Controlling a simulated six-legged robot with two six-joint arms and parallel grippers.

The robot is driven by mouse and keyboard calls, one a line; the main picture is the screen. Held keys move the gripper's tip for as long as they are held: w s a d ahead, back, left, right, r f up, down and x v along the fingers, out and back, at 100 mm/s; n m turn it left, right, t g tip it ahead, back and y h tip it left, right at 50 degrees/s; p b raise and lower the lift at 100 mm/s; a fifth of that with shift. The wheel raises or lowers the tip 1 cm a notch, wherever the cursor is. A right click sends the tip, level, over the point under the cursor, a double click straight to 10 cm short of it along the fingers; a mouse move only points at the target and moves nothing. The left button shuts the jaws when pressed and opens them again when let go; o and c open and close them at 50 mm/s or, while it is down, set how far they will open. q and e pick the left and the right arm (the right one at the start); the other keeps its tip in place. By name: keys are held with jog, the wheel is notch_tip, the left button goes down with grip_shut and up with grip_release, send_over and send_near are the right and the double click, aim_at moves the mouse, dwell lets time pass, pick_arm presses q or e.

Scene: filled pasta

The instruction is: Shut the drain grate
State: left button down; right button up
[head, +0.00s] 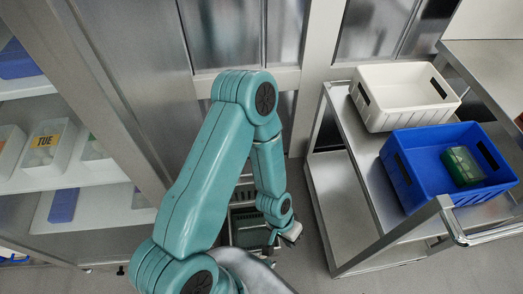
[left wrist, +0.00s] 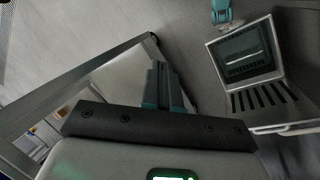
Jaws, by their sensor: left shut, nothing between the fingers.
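The drain grate (left wrist: 265,98) is a slotted panel in the left wrist view. It stands swung away from the square metal drain frame (left wrist: 212,62), whose dark opening shows uncovered. In the head view the drain (head: 247,212) is low on the floor, partly hidden behind my left arm. My left gripper (head: 271,241) is near the drain's right side. In the left wrist view its fingers (left wrist: 160,68) are together and empty, left of the drain and apart from the grate. The grate's exact tilt is hard to tell. My right gripper is not in view.
A metal trolley (head: 330,200) stands right of the drain, carrying a white crate (head: 400,118) and a blue crate (head: 430,195). Shelves (head: 105,178) with bins stand at left. Metal cabinet doors (head: 240,35) are behind. Bare floor (head: 300,262) lies between drain and trolley.

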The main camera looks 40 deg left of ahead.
pick_arm(q)
jog(key=w+a+f+m+g+b, duration=0.1)
jog(key=w+a+f+m+b, duration=0.2)
jog(key=w+a+f+b, duration=0.45)
jog(key=w+a+f+m+b, duration=0.25)
jog(key=w+a+f, duration=0.25)
jog(key=w+a, duration=0.6)
jog(key=m+g+y+b, duration=0.15)
jog(key=m+b, duration=0.25)
jog(key=b, duration=0.5)
send_near(245, 176)
jog(key=shift+h, duration=0.25)
jog(key=b+x, duration=0.1)
jog(key=x, duration=0.4)
jog(key=shift+a+f, duration=0.1)
jog(key=shift+f, duration=0.1)
jog(key=shift+s+d+p, duration=0.15)
jog(key=shift+s+d, duration=0.45)
jog(key=shift+d, duration=0.15)
jog(key=shift+s+d+p, duration=0.15)
jog(key=shift+s+d, duration=0.4)
jog(key=shift+d, duration=0.2)
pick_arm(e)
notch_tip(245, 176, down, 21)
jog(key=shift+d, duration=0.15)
